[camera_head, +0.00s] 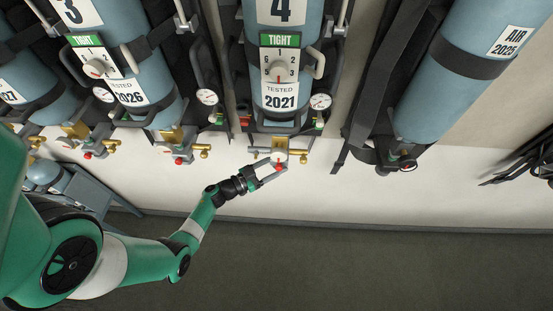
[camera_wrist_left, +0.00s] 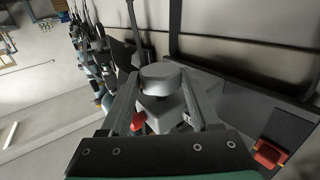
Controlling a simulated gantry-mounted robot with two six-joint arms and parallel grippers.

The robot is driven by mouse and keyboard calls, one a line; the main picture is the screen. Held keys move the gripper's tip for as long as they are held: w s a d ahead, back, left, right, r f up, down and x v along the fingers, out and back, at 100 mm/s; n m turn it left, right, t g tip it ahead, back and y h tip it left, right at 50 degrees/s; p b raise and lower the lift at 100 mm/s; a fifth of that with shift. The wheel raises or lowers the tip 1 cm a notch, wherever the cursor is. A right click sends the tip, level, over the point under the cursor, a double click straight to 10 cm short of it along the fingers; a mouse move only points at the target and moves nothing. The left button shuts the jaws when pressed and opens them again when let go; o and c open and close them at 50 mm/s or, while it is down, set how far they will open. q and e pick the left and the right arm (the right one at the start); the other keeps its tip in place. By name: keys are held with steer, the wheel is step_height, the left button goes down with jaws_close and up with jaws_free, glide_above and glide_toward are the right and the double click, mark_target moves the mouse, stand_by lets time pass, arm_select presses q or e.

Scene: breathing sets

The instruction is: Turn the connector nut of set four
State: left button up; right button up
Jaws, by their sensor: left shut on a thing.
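Set four hangs in the middle of the head view, a blue cylinder (camera_head: 286,18) marked 4 and "TESTED 2021". A numbered dial (camera_head: 280,70) under a green TIGHT label is on its front. Its connector nut (camera_head: 278,156) is at the valve below the cylinder, with brass fittings and a red part by it. My left gripper (camera_head: 272,170) reaches it from below, fingers on both sides. In the left wrist view, a grey rounded nut (camera_wrist_left: 162,80) sits between my fingers (camera_wrist_left: 163,100), which are shut on it. A red part (camera_wrist_left: 138,121) shows beside the left finger. My right gripper is out of view.
Set three (camera_head: 124,60) hangs to the left with its own dial and valve. Another cylinder (camera_head: 455,70) labelled AIR 2025 hangs to the right with black straps. Pressure gauges (camera_head: 321,101) flank set four. The pale wall strip and dark floor below are mostly clear.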

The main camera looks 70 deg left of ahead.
arm_select(q)
steer(key=shift+a+r+m+h, duration=0.1)
steer(key=shift+a+m+h, duration=0.25)
steer(key=shift+h, duration=0.45)
steer(key=m+h+b, duration=0.1)
steer(key=h, duration=0.1)
steer(key=shift+m+h, duration=0.3)
steer(key=shift+m, duration=0.05)
steer(key=shift+m+h+b, duration=0.7)
steer(key=shift+m+h, duration=0.1)
steer(key=shift+h, duration=0.4)
steer(key=shift+m+h, duration=0.4)
steer(key=shift+h, duration=0.1)
steer(key=o, duration=1.4)
steer(key=shift+c, duration=0.2)
